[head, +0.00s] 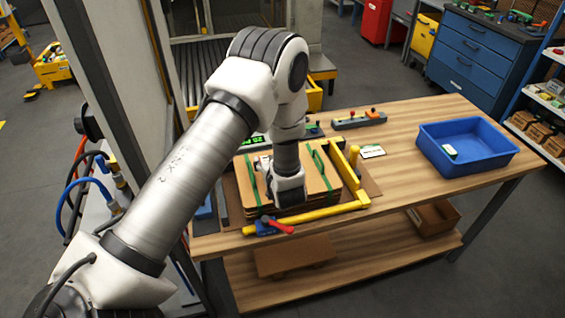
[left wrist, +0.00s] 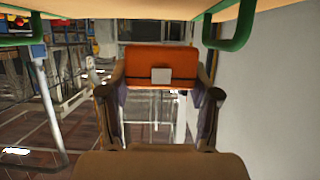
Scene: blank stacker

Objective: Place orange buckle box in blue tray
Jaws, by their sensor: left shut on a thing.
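In the left wrist view the orange buckle box (left wrist: 160,67), with a pale square patch on its face, sits between the two fingers of my left gripper (left wrist: 161,88). The gripper is shut on it. In the head view my left gripper (head: 288,194) points down over the strapped brown stack on the workbench, and the box is hidden there. The blue tray (head: 480,168) is at the right end of the workbench, apart from the gripper. A small white and green item (head: 450,151) lies inside it. My right gripper is in neither view.
The brown stack (head: 318,172) has green straps and a yellow L-shaped guide (head: 322,212) around it. A red-handled clamp (head: 275,226) is at the front edge. A white card (head: 373,151) lies between stack and tray. Bare wood surrounds the tray.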

